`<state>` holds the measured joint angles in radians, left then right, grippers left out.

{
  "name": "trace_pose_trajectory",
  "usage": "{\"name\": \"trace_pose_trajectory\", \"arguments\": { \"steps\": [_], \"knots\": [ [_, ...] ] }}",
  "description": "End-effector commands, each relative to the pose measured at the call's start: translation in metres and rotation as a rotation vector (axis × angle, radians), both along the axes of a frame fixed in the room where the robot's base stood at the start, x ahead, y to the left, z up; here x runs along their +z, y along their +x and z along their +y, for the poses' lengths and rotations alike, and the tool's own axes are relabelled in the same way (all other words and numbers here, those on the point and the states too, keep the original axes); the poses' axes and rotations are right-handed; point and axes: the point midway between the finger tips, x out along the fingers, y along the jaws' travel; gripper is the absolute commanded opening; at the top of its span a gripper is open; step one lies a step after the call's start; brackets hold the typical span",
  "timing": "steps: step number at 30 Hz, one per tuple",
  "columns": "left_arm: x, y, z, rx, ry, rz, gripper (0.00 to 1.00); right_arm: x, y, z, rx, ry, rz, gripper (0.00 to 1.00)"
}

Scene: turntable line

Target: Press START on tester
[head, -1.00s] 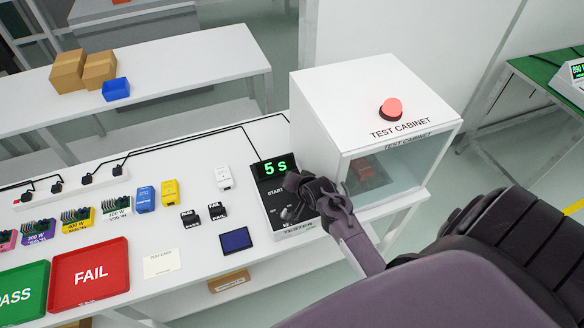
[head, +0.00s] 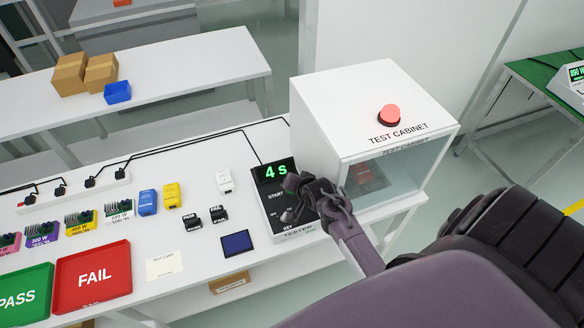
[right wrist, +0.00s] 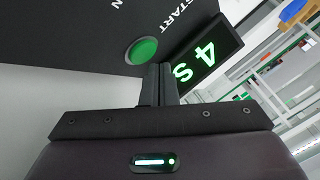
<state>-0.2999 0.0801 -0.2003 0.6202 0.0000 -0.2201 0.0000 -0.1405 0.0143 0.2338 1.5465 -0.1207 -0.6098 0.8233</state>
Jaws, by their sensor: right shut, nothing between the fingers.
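The tester (head: 291,236) is a dark panel on a pale base near the right end of the white table. Its display (head: 275,171) reads "4 s" in green and also shows in the right wrist view (right wrist: 205,57). The green START button (right wrist: 141,50) is in the right wrist view, just beyond my fingertips. It is hidden behind my gripper in the head view. My right gripper (right wrist: 159,68) is shut and empty, its tips close to the button's lower edge; I cannot tell whether they touch. In the head view my right gripper (head: 297,184) is over the tester. My left gripper is not in view.
The white test cabinet (head: 340,95) with a red button (head: 389,114) stands right behind the tester. A red FAIL tray (head: 123,270), a green PASS tray (head: 45,276), a blue pad (head: 237,242) and several small modules lie to the left.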

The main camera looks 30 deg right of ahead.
Motion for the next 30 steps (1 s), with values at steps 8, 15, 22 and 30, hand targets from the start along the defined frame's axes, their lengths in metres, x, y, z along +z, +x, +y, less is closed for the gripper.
{"name": "trace_pose_trajectory", "arguments": {
  "steps": [8, 15, 22, 30],
  "knots": [
    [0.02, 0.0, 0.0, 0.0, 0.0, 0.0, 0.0, 0.029, 0.0, 0.0, 0.0, 0.0, -0.001, 0.0],
    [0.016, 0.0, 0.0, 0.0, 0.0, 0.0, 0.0, 0.046, 0.0, 0.0, -0.001, -0.001, -0.002, 0.0],
    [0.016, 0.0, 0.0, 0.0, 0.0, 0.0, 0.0, 0.05, 0.0, 0.0, -0.001, -0.001, -0.001, 0.0],
    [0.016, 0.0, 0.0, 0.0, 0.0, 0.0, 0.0, 0.05, 0.0, 0.0, 0.0, 0.0, 0.0, 0.0]
  ]
}}
